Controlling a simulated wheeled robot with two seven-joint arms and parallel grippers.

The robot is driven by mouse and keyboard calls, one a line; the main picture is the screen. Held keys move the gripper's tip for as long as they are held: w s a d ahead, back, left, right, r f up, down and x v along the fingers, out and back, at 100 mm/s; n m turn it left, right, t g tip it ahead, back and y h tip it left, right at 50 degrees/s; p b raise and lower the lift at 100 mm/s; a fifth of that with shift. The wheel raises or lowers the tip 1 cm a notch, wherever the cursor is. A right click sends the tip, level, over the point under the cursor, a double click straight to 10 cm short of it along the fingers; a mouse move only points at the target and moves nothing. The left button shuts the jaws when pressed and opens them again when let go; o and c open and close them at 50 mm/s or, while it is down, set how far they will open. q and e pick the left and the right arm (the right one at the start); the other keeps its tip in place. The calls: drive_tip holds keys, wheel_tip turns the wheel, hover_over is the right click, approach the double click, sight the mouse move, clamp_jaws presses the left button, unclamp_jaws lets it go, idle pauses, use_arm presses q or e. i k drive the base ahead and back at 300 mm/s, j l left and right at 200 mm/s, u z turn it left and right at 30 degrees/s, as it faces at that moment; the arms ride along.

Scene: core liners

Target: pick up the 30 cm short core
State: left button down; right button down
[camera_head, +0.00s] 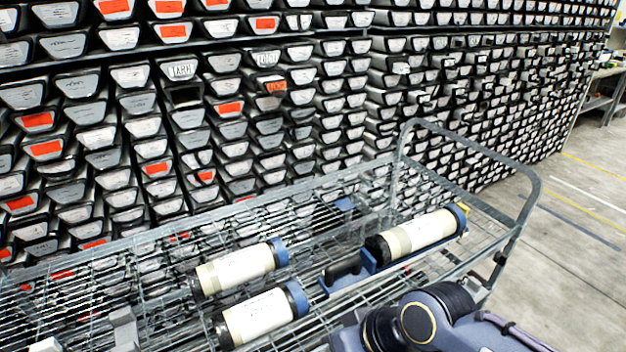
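Three pale cylindrical cores with dark and blue ends lie on a wire-mesh cart. One core (241,267) lies left of centre. A second core (258,315) lies just in front of it, nearer to me. A third core (418,234) lies to the right, in or against a blue holder (368,262) with a black handle-like part (343,268). I cannot tell from the picture which one is the 30 cm short core. Part of my arm shows at the bottom right, over the cart's near side. Neither gripper can be made out in the frame.
The grey metal cart (483,212) has a raised tubular handle (533,190) at its right end. Behind it stands a tall rack of labelled core trays (262,120). Open floor (585,200) lies to the right, with a bench (607,85) at the far right.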

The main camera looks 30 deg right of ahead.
sight(386, 246)
drive_tip(key=z, duration=1.9)
drive_tip(key=i+l, duration=0.2)
drive_tip(key=l, duration=0.15)
drive_tip(key=i+l, duration=0.25)
drive_tip(key=l+u, duration=0.1)
drive_tip(key=u, duration=0.3)
drive_tip(key=l+u, duration=0.1)
drive_tip(key=u, duration=0.35)
drive_tip(key=l+u, duration=0.1)
drive_tip(key=u, duration=0.3)
drive_tip(key=l+u, duration=0.1)
drive_tip(key=u, duration=0.35)
